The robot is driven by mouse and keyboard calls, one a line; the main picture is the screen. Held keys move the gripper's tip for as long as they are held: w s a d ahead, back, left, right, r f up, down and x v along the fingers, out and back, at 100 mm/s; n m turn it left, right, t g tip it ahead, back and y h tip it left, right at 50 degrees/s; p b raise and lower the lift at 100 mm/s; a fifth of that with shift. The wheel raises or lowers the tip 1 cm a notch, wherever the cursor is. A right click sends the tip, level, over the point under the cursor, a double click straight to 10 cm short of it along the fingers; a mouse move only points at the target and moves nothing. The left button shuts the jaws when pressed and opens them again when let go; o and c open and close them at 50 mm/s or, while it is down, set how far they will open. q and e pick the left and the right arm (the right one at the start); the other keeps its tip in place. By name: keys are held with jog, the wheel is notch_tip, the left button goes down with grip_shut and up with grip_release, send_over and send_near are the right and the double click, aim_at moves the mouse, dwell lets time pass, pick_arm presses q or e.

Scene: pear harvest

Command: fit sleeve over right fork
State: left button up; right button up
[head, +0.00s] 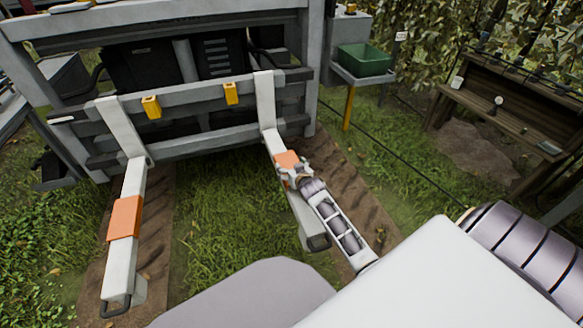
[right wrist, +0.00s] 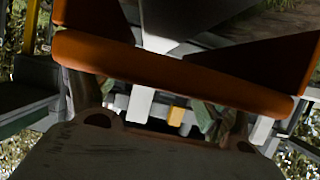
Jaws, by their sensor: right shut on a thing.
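The right fork (head: 268,114) drops from the carriage and runs toward me. A long white piece (head: 303,215) with an orange band (head: 287,159) and a dark loop handle (head: 319,242) lies in line with it; I take this as the sleeve. I cannot tell how far it is around the fork. My right gripper (head: 299,174) is shut at the orange band, and my arm hides part of the sleeve. In the right wrist view the orange band (right wrist: 170,72) crosses in front of the gripper (right wrist: 165,125). My left gripper is not in view.
The left fork (head: 118,125) carries a similar white sleeve (head: 120,270) with an orange band (head: 125,217). Yellow blocks (head: 151,107) sit on the carriage bar (head: 190,95). A green bin (head: 363,60) and a wooden bench (head: 500,100) stand at right. Grass between the forks is clear.

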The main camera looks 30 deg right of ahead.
jog(key=shift+f+b, duration=0.4)
jog(key=shift+f, duration=1)
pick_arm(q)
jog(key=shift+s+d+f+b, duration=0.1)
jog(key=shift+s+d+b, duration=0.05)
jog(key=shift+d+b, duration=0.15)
pick_arm(e)
jog(key=shift+s+f, duration=0.1)
jog(key=shift+f, duration=0.15)
